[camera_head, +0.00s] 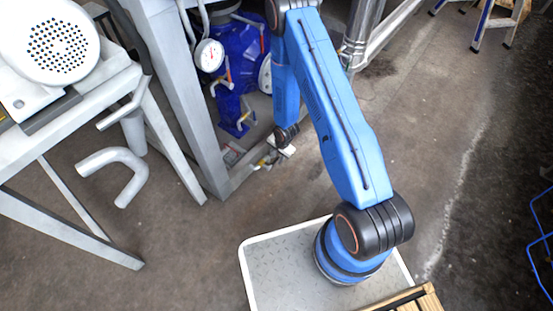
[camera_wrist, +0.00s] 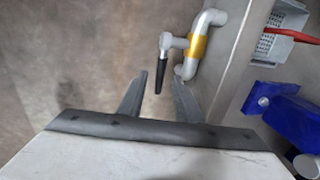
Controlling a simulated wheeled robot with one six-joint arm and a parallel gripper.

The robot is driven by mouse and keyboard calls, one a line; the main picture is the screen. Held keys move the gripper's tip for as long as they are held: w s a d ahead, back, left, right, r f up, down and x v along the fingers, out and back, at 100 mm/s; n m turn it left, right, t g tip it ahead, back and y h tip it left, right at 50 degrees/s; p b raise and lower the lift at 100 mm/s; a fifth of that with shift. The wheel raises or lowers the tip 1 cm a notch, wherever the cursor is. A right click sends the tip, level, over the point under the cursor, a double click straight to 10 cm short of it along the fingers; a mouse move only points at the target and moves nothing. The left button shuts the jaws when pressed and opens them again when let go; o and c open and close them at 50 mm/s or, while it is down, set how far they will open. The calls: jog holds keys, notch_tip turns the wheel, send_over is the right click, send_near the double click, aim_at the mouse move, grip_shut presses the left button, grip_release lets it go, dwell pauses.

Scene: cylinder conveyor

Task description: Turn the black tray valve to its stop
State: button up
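The valve's black lever handle (camera_wrist: 159,77) shows in the wrist view, hanging from a grey valve stem (camera_wrist: 167,41) on a grey pipe with a yellow band (camera_wrist: 197,47). My gripper (camera_wrist: 160,80) is open, with one dark finger on each side of the handle's lower end in the picture. I see a gap on both sides and no contact; whether the handle is as deep as the fingertips, I cannot tell. In the head view my gripper (camera_head: 277,154) is small and low beside the grey frame, and the valve there is too small to make out clearly.
A blue pump-like unit (camera_head: 238,50) with a pressure gauge (camera_head: 208,55) stands behind the grey frame (camera_head: 188,95). In the wrist view a grey box with a red handle (camera_wrist: 287,32) and blue parts (camera_wrist: 270,105) lie to the right. The floor left of the valve is clear.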

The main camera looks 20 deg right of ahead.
jog(key=shift+f, duration=0.5)
grip_shut()
